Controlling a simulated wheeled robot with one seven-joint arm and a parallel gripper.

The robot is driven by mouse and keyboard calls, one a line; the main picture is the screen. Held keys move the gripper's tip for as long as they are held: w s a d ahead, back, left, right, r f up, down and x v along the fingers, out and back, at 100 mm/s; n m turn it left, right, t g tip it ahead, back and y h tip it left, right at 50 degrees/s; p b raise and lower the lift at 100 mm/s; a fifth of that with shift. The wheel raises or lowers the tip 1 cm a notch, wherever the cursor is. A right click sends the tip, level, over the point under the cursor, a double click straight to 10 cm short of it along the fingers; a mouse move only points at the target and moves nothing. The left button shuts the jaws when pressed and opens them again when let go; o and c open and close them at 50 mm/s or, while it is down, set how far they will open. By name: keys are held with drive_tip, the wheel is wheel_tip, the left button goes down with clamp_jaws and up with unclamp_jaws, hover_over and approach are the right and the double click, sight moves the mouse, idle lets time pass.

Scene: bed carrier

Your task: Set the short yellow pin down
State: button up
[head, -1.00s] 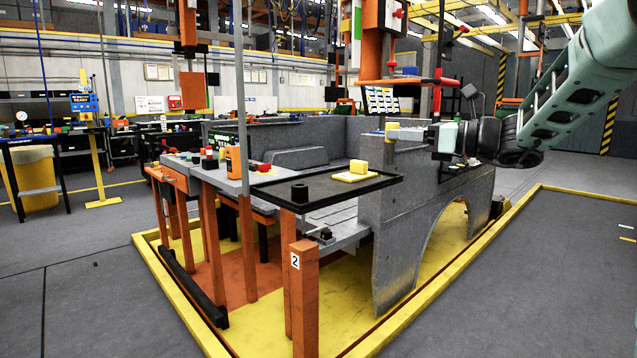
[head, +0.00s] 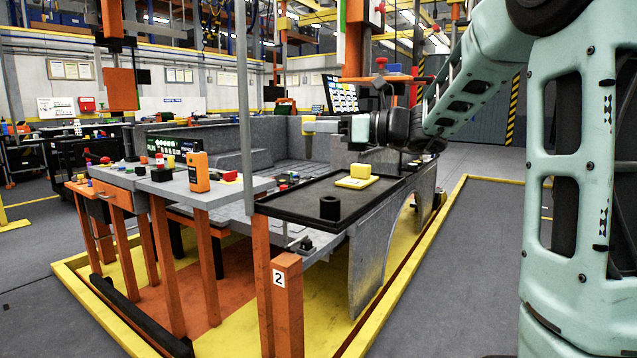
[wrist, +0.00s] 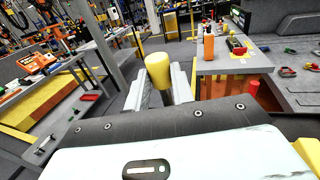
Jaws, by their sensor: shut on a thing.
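The short yellow pin (wrist: 158,70) stands upright between the fingers of my gripper (wrist: 160,95) in the wrist view. My gripper is shut on it, and its rounded top sticks up above the fingers. The gripper points left and is held in the air above and behind the black tray (head: 290,205). The pin is clear of any surface.
The grey table (head: 200,192) at left holds an orange device (head: 198,172) and several small parts. The tray's left part is bare.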

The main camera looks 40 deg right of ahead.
wheel_tip(320, 180, down, 8)
drive_tip(key=shift+f+b, duration=0.2)
drive_tip(key=shift+b, duration=0.85)
drive_tip(key=o, duration=1)
drive_tip(key=shift+r, duration=0.15)
drive_tip(key=p+v, duration=0.1)
drive_tip(key=v, duration=1.1)
